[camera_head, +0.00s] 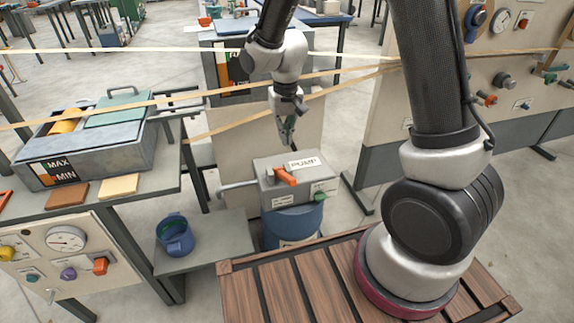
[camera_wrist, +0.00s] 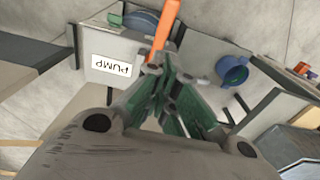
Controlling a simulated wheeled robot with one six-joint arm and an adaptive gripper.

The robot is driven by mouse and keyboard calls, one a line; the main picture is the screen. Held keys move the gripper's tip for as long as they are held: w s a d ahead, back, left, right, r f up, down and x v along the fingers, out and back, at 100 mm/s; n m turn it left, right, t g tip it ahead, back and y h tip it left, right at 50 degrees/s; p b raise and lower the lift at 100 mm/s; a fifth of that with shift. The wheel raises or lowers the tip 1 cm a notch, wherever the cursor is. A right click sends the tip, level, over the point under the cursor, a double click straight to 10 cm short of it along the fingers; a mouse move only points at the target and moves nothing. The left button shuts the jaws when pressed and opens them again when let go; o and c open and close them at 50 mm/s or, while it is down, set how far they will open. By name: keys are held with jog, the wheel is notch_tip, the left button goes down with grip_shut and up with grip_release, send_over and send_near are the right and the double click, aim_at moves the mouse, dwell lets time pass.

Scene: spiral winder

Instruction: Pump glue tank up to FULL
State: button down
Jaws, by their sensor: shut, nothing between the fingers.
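The pump (camera_head: 262,185) is a grey box labelled PUMP on top of a blue drum (camera_head: 292,226). An orange lever (camera_head: 284,177) and a green knob (camera_head: 320,196) are on it. My gripper (camera_head: 286,140) points down above the pump box, its fingers shut and empty. In the wrist view my gripper's fingertips (camera_wrist: 158,64) appear close to the orange lever (camera_wrist: 166,24); I cannot tell whether they touch. A grey tank (camera_head: 108,158) with a green lid stands on the left table, its front gauge (camera_head: 60,172) marked MAX and MIN. The glue level is not readable.
A blue pot (camera_head: 175,236) stands on a low shelf left of the pump. Cream bands (camera_head: 230,128) stretch across behind and beside my arm. A control panel (camera_head: 62,250) with a dial is at lower left; another panel (camera_head: 510,60) is at upper right.

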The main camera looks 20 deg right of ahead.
send_over(287, 175)
jog(key=w, duration=0.1)
jog(key=f, duration=0.7)
jog(key=shift+w+f, duration=0.2)
jog(key=shift+f, duration=0.05)
jog(key=shift+s+f, duration=0.7)
jog(key=shift+f, duration=0.2)
jog(key=shift+s+f, duration=0.25)
jog(key=shift+f, duration=0.25)
